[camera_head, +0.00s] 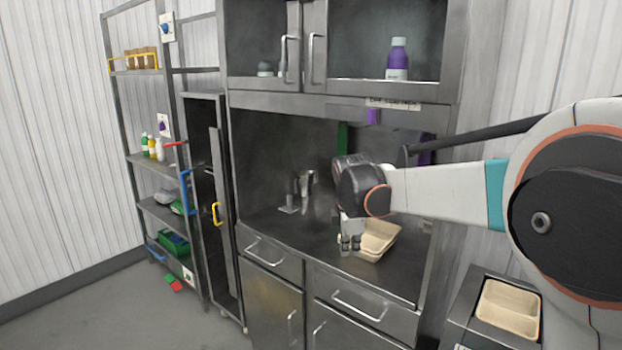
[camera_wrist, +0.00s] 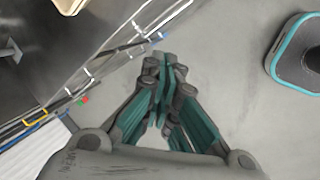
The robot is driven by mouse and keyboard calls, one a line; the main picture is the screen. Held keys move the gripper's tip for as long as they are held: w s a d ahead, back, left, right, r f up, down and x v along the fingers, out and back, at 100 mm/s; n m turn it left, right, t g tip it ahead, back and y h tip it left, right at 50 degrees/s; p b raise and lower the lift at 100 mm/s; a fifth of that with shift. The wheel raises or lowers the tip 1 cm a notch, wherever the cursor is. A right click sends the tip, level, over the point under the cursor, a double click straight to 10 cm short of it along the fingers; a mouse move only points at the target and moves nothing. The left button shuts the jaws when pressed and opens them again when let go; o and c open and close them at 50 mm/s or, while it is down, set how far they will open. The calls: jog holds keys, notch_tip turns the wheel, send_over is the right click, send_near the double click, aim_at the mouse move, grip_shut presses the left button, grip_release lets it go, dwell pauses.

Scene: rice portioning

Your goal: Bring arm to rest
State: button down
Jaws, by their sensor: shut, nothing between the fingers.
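My gripper (camera_head: 350,243) hangs from my outstretched arm in front of the metal workbench in the head view. In the wrist view my gripper (camera_wrist: 162,62) has its fingertips together, with nothing between them. Beyond them lies bare grey floor. A beige tray (camera_head: 378,238) stands on the counter just behind and to the right of my gripper in the head view. I cannot tell from this view whether they touch.
The counter (camera_head: 265,220) has a tap-like metal fixture (camera_head: 305,186) at its back. A second beige tray (camera_head: 508,308) sits on a low metal stand at right. An open cabinet door and shelving rack (camera_head: 150,73) stand at left. A purple bottle (camera_head: 398,60) is in the upper cabinet.

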jog(key=s+d+r+m+t, duration=0.1)
jog(key=s+d+r+m, duration=0.2)
jog(key=s, duration=0.6)
jog(key=s+d+m, duration=0.3)
jog(key=s+m, duration=0.2)
jog(key=s, duration=0.3)
jog(key=s+d+r+m+t, duration=0.1)
jog(key=s+d+r+m, duration=0.15)
jog(key=s+m, duration=0.45)
jog(key=s+f+m, duration=0.1)
jog(key=s+f, duration=0.2)
jog(key=s, duration=0.2)
jog(key=s+d+f+m+t, duration=0.1)
jog(key=s+f+m, duration=0.1)
jog(key=s, duration=0.4)
jog(key=shift+s+d+f+y, duration=0.15)
jog(key=shift+d+f+y, duration=0.1)
jog(key=shift+f+y, duration=0.2)
